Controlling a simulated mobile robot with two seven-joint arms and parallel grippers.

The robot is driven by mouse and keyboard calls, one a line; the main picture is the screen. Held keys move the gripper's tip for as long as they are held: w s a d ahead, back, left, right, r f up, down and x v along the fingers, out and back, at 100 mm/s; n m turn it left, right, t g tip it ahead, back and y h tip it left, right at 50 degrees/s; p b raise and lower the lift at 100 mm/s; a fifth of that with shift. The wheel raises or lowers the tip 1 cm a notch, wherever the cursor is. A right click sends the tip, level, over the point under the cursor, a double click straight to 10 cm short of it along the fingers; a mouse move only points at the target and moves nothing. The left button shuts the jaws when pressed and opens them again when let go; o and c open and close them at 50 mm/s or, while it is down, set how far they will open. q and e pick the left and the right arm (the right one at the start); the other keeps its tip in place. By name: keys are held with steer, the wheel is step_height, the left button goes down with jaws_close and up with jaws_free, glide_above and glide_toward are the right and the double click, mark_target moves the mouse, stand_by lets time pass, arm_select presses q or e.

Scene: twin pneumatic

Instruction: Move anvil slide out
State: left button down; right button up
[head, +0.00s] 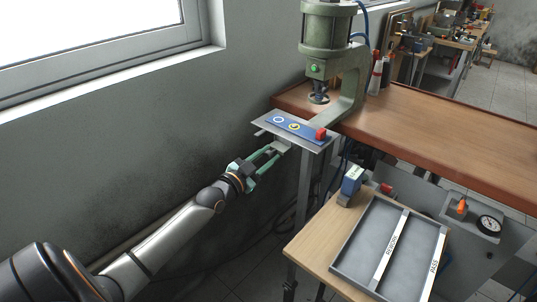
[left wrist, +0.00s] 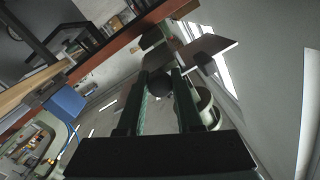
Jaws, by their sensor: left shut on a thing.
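The green press (head: 330,45) stands on the bench's left end, with its ram (head: 318,92) over a round base. A flat grey plate (head: 262,124) juts out at the bench's front left, carrying a blue panel (head: 296,127) with a red block (head: 320,134). My left gripper (head: 280,149) reaches in from the left to just below the plate's front edge. In the left wrist view, its fingers (left wrist: 160,80) are shut on a dark round knob (left wrist: 160,86). The knob's link to the anvil slide is hidden. My right gripper is not in view.
The wooden bench (head: 430,135) runs off to the right. A lower table (head: 310,245) holds a grey two-part tray (head: 338,268) and a blue-and-white box (head: 352,180). A gauge (head: 489,224) sits at the right. The wall and window are close on the left.

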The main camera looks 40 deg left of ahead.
arm_select(q)
steer(key=shift+r, duration=0.1)
steer(key=c, duration=0.6)
jaws_free()
steer(key=shift+s, duration=0.4)
steer(key=s, duration=1.1)
steer(key=shift+s, duration=0.3)
steer(key=shift+a, duration=0.1)
steer(key=s+d+f+n+g+h+p, duration=0.1)
steer(key=s+d+f+g, duration=0.3)
steer(key=s+d+f, duration=0.4)
steer(key=s+d+f+n+g+h+p, duration=0.1)
steer(key=s+d+f+g, duration=0.4)
steer(key=d+f, duration=0.8)
steer(key=s+d+n+p, duration=0.1)
steer(key=s+d+p, duration=0.1)
steer(key=shift+s+f+n, duration=0.2)
steer(key=shift+s+n, duration=0.1)
steer(key=shift+s, duration=0.1)
